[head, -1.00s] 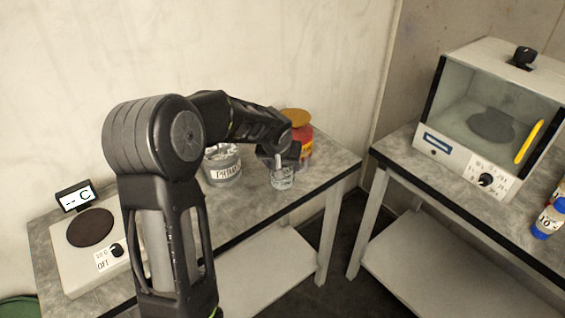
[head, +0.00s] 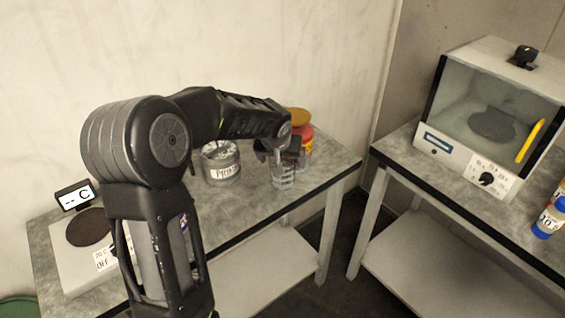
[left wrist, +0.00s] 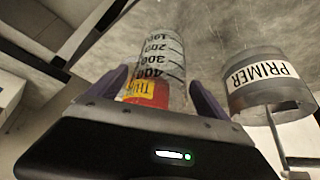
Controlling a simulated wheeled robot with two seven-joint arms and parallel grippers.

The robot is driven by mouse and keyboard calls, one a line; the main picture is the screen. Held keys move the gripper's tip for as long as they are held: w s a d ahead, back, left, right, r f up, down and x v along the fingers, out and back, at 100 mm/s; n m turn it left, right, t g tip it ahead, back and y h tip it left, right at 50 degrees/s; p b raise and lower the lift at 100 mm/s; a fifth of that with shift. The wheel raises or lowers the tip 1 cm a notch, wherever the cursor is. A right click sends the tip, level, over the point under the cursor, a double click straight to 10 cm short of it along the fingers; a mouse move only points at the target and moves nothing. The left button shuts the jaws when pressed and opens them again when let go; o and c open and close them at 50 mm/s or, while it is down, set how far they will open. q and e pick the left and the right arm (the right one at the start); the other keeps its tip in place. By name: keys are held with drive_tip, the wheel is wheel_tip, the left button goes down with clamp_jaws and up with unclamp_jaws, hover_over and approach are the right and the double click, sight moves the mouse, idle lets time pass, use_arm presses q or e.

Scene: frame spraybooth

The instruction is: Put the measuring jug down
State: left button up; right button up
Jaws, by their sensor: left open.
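The measuring jug (head: 283,176) is clear with dark graduation marks and stands on the grey worktop of the left table (head: 335,170). In the left wrist view the jug (left wrist: 161,62) shows its printed numbers, with the red and yellow of the container behind showing through it. My left gripper (head: 279,153) is open at the top of the jug. In the left wrist view its purple fingers (left wrist: 157,92) stand on either side of the jug; whether they touch it I cannot tell. My right gripper is not in view.
A primer tin (head: 222,165), also in the left wrist view (left wrist: 268,88), stands left of the jug. A red container with an orange lid (head: 302,131) stands close behind it. A hotplate (head: 90,228) is at the table's left end. A glass-fronted oven (head: 480,125) sits on the right table.

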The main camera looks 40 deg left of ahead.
use_arm(q)
drive_tip(key=v, duration=0.9)
drive_tip(key=shift+b, duration=0.45)
drive_tip(key=shift+s, duration=0.1)
